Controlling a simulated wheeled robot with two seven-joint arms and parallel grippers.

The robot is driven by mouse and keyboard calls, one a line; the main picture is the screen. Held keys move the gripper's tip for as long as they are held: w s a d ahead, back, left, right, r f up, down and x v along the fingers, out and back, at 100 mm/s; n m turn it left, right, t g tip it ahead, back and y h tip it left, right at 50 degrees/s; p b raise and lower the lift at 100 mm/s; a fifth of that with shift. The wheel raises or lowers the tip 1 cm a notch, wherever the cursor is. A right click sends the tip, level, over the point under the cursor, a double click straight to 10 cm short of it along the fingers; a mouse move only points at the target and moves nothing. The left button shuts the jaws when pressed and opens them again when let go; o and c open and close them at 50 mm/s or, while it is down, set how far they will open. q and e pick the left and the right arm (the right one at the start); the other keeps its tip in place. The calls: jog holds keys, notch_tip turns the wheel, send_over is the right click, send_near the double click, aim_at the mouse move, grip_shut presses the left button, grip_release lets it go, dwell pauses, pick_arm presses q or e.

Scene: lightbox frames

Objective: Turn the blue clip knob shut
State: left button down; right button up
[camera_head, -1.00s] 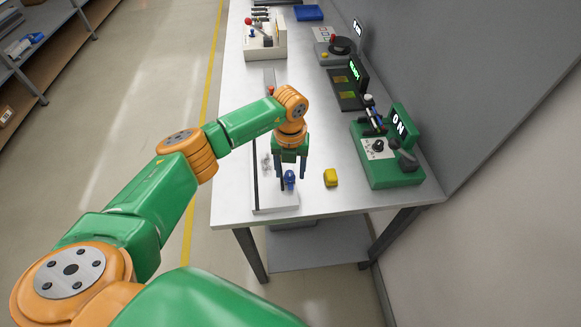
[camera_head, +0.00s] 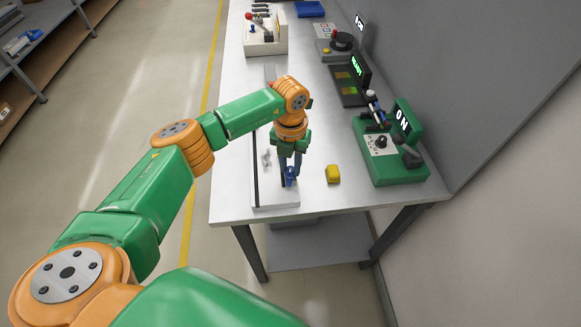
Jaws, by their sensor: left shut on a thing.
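The blue clip knob (camera_head: 290,174) stands on a pale base plate (camera_head: 274,199) near the front edge of the table. My left gripper (camera_head: 291,171) points down at it, with its dark fingers around the knob's upper part, shut on it. The fingers hide part of the knob, and its exact angle is hard to tell. A small grey clip piece (camera_head: 266,158) sits on the same plate to the left of the knob. My right gripper is not in view.
A green box with an "ON" display (camera_head: 396,169) stands farther right. Other devices, a dark panel (camera_head: 348,90) and a cream box (camera_head: 268,47), stand toward the back. The table (camera_head: 232,190) is bare left of the plate.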

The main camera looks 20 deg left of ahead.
pick_arm(q)
jog(key=m+b, duration=0.2)
jog(key=m, duration=0.1)
jog(key=shift+f+m, duration=0.15)
jog(key=shift+m, duration=0.25)
jog(key=m+b, duration=0.2)
jog(key=m, duration=0.1)
jog(key=shift+m, duration=0.3)
jog(key=m+b, duration=0.1)
jog(key=m, duration=0.2)
jog(key=shift+m, duration=0.3)
jog(key=shift+r+m+b, duration=0.2)
jog(key=shift+m+b, duration=0.5)
jog(key=shift+m, duration=1.2)
jog(key=c, duration=0.6)
grip_release()
jog(key=shift+c, duration=0.2)
